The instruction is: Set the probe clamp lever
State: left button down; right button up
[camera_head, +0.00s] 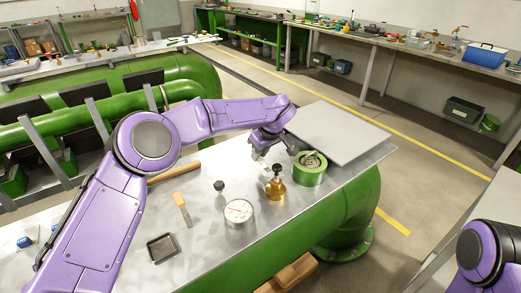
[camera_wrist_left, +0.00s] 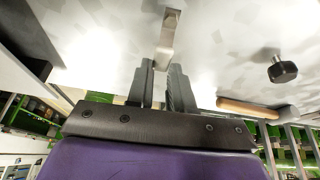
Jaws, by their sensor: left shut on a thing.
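My left gripper (camera_head: 258,153) reaches down over the metal tabletop, behind a brass fitting with a dark knob (camera_head: 276,188). In the left wrist view the two fingers (camera_wrist_left: 167,78) are close together around the end of a pale metal lever (camera_wrist_left: 168,38). The lever runs away from the fingertips to a squared end with a small mark. The left gripper is shut on this lever. In the head view the lever is small and partly hidden by the gripper. My right gripper is out of view; only part of the right arm shows at the lower right.
A green ring-shaped part (camera_head: 311,171) stands right of the brass fitting. A dial gauge (camera_head: 239,212), a black knob (camera_head: 219,186), an orange-handled tool (camera_head: 181,206) and a dark tray (camera_head: 161,247) lie nearer. A grey plate (camera_head: 338,135) lies behind.

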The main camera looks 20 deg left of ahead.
pick_arm(q)
jog(key=n+p, duration=0.1)
jog(key=p, duration=0.1)
jog(key=s+n+g+p, duration=0.1)
jog(key=n+p, duration=0.1)
jog(key=shift+s+a+r, duration=0.1)
jog(key=shift+a, duration=0.1)
jog(key=shift+s+a+n+g+y+p, duration=0.1)
jog(key=shift+s+n+g+y+p, duration=0.3)
jog(key=shift+n+p, duration=0.45)
jog(key=shift+s+f+n+g, duration=0.25)
jog(key=shift+n+g, duration=0.15)
jog(key=shift+n, duration=0.55)
jog(key=shift+s+n+g+p, duration=0.3)
jog(key=shift+n+g+p, duration=0.15)
jog(key=shift+n, duration=0.45)
jog(key=n, duration=0.1)
jog(key=s+n+g, duration=0.1)
jog(key=shift+d+f+n, duration=0.2)
jog(key=shift+n, duration=0.2)
jog(key=n, duration=0.1)
jog(key=s+n+g+h, duration=0.1)
jog(key=n, duration=0.1)
jog(key=shift+d, duration=0.3)
jog(key=shift+s+d+n+g+h+b, duration=0.15)
jog(key=shift+n+g+h+b, duration=0.1)
jog(key=shift+n, duration=0.5)
jog(key=shift+s+d+n+g+h+b, duration=0.15)
jog(key=shift+n+b, duration=0.1)
jog(key=shift+n, duration=0.5)
